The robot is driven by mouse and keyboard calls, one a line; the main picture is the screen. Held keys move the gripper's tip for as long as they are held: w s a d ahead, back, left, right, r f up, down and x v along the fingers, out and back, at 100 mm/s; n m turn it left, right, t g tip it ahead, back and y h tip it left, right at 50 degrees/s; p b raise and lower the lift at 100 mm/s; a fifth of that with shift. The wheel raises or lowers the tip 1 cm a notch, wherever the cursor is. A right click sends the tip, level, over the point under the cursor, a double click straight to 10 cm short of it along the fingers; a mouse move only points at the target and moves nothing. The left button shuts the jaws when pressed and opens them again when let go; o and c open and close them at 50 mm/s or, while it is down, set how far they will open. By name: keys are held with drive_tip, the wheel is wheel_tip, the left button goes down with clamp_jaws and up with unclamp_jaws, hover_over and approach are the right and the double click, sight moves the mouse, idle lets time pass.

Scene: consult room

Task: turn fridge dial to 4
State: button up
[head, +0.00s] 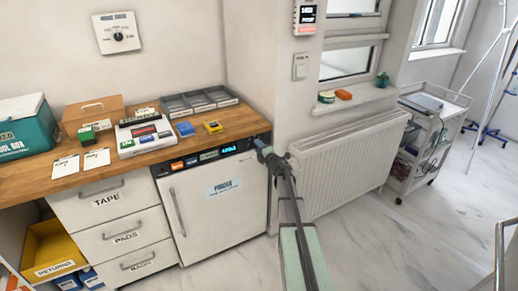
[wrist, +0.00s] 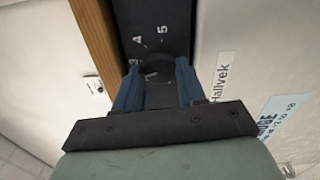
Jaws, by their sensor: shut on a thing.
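The fridge (head: 213,205) is a white unit under the wooden counter, with a dark control strip (head: 200,159) along its top. My gripper (head: 264,150) is at the right end of this strip. In the wrist view, my gripper (wrist: 158,88) has its two blue fingers shut on the dark round fridge dial (wrist: 157,70), one on each side. The numbers 3, 4 and 5 show on the dark panel (wrist: 155,20) beyond the dial. The dial's pointer setting cannot be made out. In the head view, my gripper hides the dial.
The wooden counter (head: 140,158) edge runs just above the strip. A white radiator (head: 345,170) stands close to the right of my gripper. A wall dial (head: 118,35) is mounted above the counter. The floor in front is clear.

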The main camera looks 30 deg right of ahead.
drive_tip(key=m, duration=1.2)
drive_tip(key=shift+r+m, duration=0.1)
drive_tip(key=shift+m, duration=0.3)
idle(0.3)
drive_tip(key=o, duration=1)
drive_tip(key=shift+o, duration=0.2)
drive_tip(key=s, duration=1.4)
drive_tip(key=shift+w, duration=0.1)
